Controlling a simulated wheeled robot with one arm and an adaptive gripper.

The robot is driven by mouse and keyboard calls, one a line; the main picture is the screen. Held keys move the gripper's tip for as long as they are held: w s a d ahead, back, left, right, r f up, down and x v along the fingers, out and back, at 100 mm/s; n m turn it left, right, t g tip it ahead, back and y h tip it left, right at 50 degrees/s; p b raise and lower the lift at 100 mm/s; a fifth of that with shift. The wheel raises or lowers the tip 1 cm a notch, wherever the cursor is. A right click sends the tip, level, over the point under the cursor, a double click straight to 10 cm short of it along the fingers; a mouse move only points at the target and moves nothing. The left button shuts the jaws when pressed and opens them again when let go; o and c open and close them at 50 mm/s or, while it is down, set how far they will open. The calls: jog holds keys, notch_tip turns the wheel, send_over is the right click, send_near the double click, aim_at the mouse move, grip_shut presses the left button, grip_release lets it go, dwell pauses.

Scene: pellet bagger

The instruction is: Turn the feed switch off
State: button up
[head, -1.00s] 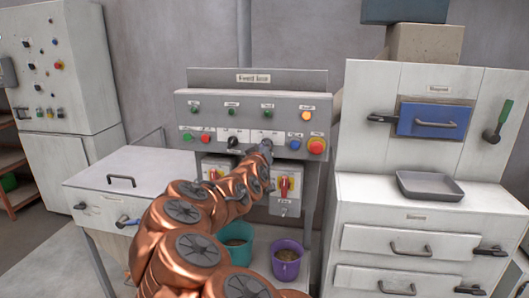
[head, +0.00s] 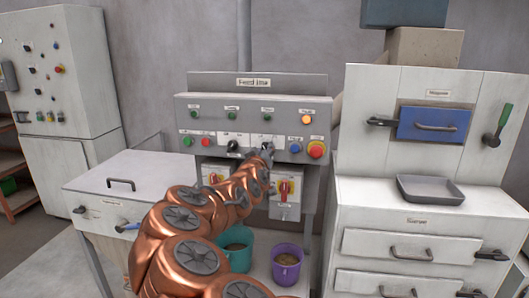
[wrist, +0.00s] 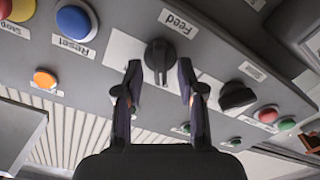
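The feed switch (wrist: 159,56) is a black rotary knob on a white plate labelled "Feed", seen upside down in the wrist view. Its grip bar looks roughly in line with the picture's vertical. My gripper (wrist: 160,78) is open, with one finger on each side of the knob's lower part; I cannot tell whether either finger touches it. In the head view my gripper (head: 266,153) is at the grey control panel (head: 280,103) under the "Feed line" sign, and it mostly hides the feed switch.
A second black knob (wrist: 238,95) is beside the feed switch. A blue reset button (wrist: 75,20) and a red stop button (head: 316,150) are on its other side. Red-and-yellow switches (head: 286,187) sit below the panel. Teal (head: 238,260) and purple (head: 287,262) buckets stand underneath.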

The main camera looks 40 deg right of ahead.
jog(key=v, duration=1.2)
dwell(0.6)
dwell(0.5)
